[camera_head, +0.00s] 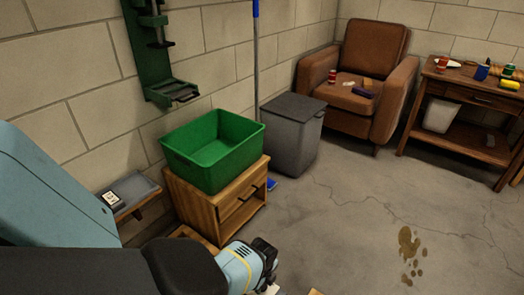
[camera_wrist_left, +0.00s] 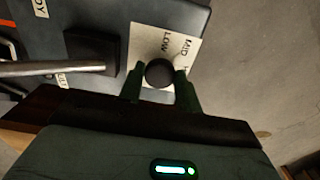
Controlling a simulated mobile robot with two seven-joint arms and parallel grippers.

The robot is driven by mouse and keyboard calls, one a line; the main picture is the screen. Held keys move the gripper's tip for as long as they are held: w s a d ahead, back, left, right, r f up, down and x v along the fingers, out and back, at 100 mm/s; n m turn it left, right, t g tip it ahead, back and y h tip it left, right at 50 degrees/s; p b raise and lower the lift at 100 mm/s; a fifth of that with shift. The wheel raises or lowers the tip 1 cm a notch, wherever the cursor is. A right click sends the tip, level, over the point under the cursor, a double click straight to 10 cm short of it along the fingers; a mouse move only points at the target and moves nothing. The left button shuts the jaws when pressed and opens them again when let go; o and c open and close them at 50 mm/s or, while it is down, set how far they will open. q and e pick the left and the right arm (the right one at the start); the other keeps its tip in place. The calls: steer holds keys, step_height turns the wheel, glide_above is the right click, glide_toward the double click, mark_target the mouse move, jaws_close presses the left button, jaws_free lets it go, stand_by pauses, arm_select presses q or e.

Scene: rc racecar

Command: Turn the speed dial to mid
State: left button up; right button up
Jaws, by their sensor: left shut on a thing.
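The speed dial (camera_wrist_left: 159,73) is a round black knob on a pale label plate (camera_wrist_left: 141,38) in the left wrist view. The words LOW and MID show beside the knob, and a third word at the right is mostly hidden. My left gripper (camera_wrist_left: 160,78) has its two dark green fingers on either side of the knob and is shut on it. I cannot make out a pointer mark on the knob, so its setting is unclear. In the head view my left arm reaches to the bottom edge, and the dial is out of frame. My right gripper is not in view.
A metal lever (camera_wrist_left: 50,68) on a black block (camera_wrist_left: 91,51) stands left of the dial on the dark panel. In the head view, a green bin (camera_head: 213,158) on a wooden cabinet (camera_head: 205,212) and a grey bin (camera_head: 291,136) stand along the wall.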

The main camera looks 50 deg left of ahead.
arm_select(q)
steer(key=shift+s, duration=0.1)
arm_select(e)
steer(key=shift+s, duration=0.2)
arm_select(q)
steer(key=o, duration=1)
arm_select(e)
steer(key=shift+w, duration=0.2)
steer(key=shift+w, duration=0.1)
arm_select(q)
steer(key=shift+r, duration=0.2)
step_height(320, 180, up, 7)
steer(key=p, duration=0.4)
steer(key=shift+f, duration=0.1)
steer(key=shift+r+p, duration=0.3)
steer(key=shift+p, duration=0.1)
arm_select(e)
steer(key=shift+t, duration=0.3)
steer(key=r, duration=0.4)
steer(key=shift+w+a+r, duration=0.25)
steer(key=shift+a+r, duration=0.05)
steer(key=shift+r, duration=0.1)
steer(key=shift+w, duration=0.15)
